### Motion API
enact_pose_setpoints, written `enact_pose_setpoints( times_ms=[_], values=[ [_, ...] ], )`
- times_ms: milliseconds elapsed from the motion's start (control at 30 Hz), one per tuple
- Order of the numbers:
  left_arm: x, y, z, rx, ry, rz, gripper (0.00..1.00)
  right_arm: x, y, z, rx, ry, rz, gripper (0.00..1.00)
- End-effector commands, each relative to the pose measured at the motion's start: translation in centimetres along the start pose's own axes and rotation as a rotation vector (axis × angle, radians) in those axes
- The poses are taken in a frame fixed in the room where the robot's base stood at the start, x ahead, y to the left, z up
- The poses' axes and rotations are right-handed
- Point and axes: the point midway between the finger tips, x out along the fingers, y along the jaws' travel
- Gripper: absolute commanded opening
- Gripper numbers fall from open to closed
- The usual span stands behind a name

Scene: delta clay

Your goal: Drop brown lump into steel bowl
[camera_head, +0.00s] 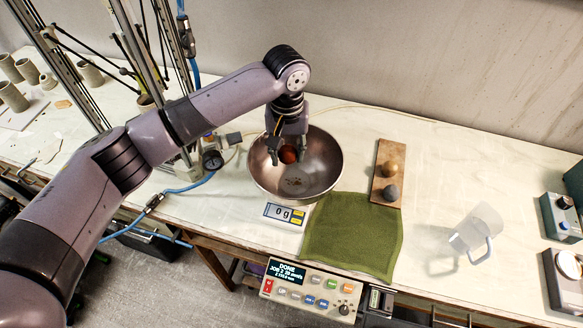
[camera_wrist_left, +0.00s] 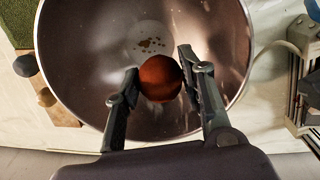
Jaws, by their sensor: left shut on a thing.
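The brown lump (camera_head: 288,154) is a reddish-brown ball held between the fingers of my left gripper (camera_head: 289,156). The gripper points down over the steel bowl (camera_head: 325,165), a wide shiny bowl on the table. In the left wrist view the lump (camera_wrist_left: 160,78) sits between the two fingertips (camera_wrist_left: 158,80), with the bowl's inside (camera_wrist_left: 80,60) all around behind it. The lump appears within the bowl's rim outline; its height above the bottom is hard to tell. A few dark crumbs show on the bowl's bottom. My right gripper is not in view.
A scale display (camera_head: 285,214) sits at the bowl's front. A wooden board (camera_head: 380,173) with a tan lump (camera_head: 390,168) and a grey lump (camera_head: 391,193) lies to the right. A green cloth (camera_head: 350,236) and a clear jug (camera_head: 476,232) are nearby. A metal frame (camera_head: 160,60) stands left.

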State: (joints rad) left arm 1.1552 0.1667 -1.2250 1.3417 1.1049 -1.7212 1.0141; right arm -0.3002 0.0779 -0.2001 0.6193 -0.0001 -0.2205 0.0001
Motion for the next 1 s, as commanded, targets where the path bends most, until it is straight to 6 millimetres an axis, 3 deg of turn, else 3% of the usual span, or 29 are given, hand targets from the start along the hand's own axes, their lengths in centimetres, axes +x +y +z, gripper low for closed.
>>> enact_pose_setpoints(
  times_ms=[167, 200, 500, 833, 1000],
  values=[
    [-0.1, 0.0, 0.0, 0.0, 0.0, 0.0, 0.07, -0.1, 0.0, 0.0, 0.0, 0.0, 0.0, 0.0],
    [-0.1, 0.0, 0.0, 0.0, 0.0, 0.0, 0.39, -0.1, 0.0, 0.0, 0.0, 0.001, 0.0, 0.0],
    [-0.1, 0.0, 0.0, 0.0, 0.0, 0.0, 0.59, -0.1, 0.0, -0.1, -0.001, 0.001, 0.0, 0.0],
    [-0.2, 0.0, 0.0, 0.0, 0.0, 0.0, 0.6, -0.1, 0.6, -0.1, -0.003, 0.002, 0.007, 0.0],
    [-1.9, 0.0, -0.1, 0.0, 0.002, 0.002, 0.6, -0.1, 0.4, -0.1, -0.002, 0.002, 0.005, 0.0]
  ],
)
